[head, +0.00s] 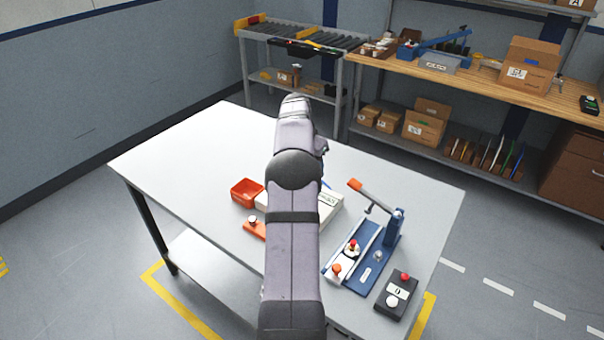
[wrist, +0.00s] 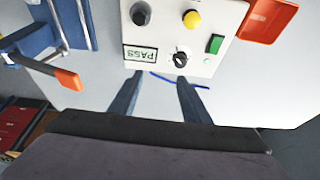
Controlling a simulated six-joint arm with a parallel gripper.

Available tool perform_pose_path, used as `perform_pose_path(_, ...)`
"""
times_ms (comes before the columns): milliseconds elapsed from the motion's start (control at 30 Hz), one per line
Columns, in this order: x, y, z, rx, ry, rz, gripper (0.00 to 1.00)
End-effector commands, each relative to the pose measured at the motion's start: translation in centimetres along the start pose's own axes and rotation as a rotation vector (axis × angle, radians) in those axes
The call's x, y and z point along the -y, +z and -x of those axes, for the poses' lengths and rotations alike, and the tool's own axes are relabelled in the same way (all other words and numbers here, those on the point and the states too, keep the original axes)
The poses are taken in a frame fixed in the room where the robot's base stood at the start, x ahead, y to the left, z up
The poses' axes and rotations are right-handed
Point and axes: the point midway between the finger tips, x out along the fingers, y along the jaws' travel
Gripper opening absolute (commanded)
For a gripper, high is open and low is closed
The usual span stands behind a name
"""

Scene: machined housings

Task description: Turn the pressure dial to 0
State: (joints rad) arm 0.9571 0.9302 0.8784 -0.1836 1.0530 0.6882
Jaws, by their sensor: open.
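A white control box (wrist: 218,65) sits on the table, upside down in the wrist view. It carries a black knob (wrist: 141,13), a small black dial with a pale pointer mark (wrist: 180,59), a yellow button (wrist: 191,19), a green rocker switch (wrist: 215,44) and a display reading PASS (wrist: 139,54). No scale is readable, so I cannot tell which knob is the pressure dial. My gripper (wrist: 160,76) is open and empty, its fingertips near the box edge beside the small dial and display. In the head view my arm hides the gripper and most of the box (head: 331,205).
A red-orange bin (head: 247,192) stands beside the box. A blue clamp fixture (head: 365,270) with an orange-tipped lever and a black button box (head: 397,295) stand at the right. A blue strand (wrist: 170,78) lies by the fingertips. The table's far left is clear.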

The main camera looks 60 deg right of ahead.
Motion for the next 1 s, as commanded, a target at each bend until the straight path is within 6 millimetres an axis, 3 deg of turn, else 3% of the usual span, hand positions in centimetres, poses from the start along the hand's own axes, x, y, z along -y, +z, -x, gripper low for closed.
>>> perform_pose_path(100, 1.2, 2.2, -2.4, 0.024, -0.067, 0.170, 0.43)
perform_pose_path(400, 3.1, 1.1, -2.8, -0.057, -0.138, 0.438, 0.43)
perform_pose_path(667, 3.2, 1.1, -3.0, -0.057, -0.136, 0.458, 0.43)
perform_pose_path(1000, 3.6, 1.0, -6.0, -0.055, -0.135, 0.456, 0.43)
